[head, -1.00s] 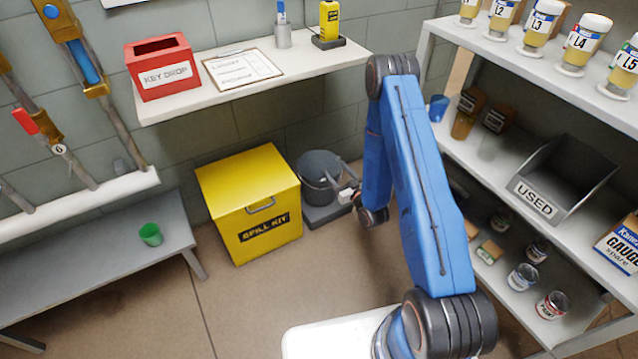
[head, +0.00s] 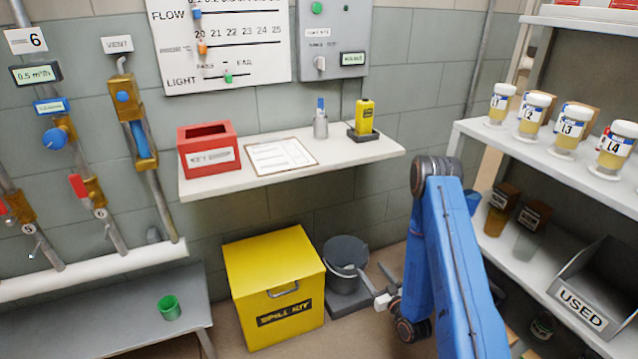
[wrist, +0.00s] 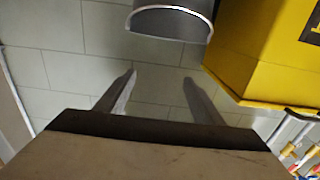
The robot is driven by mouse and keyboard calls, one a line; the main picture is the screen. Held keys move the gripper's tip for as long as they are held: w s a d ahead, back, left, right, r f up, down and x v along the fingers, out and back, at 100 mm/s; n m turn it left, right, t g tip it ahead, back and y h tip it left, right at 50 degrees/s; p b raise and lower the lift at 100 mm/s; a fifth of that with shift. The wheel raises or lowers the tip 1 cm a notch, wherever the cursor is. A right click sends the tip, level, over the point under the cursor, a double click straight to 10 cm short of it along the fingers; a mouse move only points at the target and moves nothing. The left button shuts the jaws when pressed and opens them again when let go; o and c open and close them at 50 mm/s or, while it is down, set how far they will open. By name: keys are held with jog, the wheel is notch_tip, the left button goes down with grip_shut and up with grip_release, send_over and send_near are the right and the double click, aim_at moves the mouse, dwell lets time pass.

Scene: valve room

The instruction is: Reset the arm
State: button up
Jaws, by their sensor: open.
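My arm (head: 455,265) is folded, with its elbow up in front of the shelf rack and its forearm hanging down. My gripper (head: 372,288) is at its lower end, just right of the grey bucket (head: 346,252). In the wrist view the two fingers of my gripper (wrist: 160,78) stand apart with nothing between them. A dark rounded shape, probably the bucket, shows at the top there. The yellow spill kit box (head: 272,285) is left of the bucket and also shows in the wrist view (wrist: 265,55).
A wall shelf (head: 225,182) holds a red key drop box (head: 208,150), a clipboard (head: 280,157) and a yellow handheld device (head: 365,118). The rack at right holds several labelled jars and a USED bin (head: 590,290). A bench (head: 110,315) with a green cup (head: 169,308) is at left.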

jog(key=w+r+n+g+h, duration=0.1)
jog(key=w+r+g, duration=0.15)
jog(key=r, duration=0.45)
jog(key=w+r+g+h, duration=0.1)
jog(key=w+r, duration=0.2)
jog(key=r, duration=0.4)
jog(key=s+d+r+m+g+h, duration=0.1)
jog(key=s+d+r+g+h, duration=0.1)
jog(key=s+r, duration=0.35)
jog(key=s+d+r+g+h, duration=0.1)
jog(key=s+d+r, duration=0.1)
jog(key=r, duration=0.7)
jog(key=s+r+m+g, duration=0.1)
jog(key=s+r, duration=0.3)
jog(key=s, duration=0.8)
jog(key=s+a+r+m+g, duration=0.1)
jog(key=s+r+g, duration=0.2)
jog(key=s, duration=1)
jog(key=s+a+r+m+g, duration=0.1)
jog(key=s+r+g, duration=0.1)
jog(key=s+r, duration=0.5)
jog(key=s, duration=0.6)
jog(key=shift+a+r+m+h, duration=0.2)
jog(key=shift+a+m+h, duration=0.05)
jog(key=shift+m+h, duration=0.05)
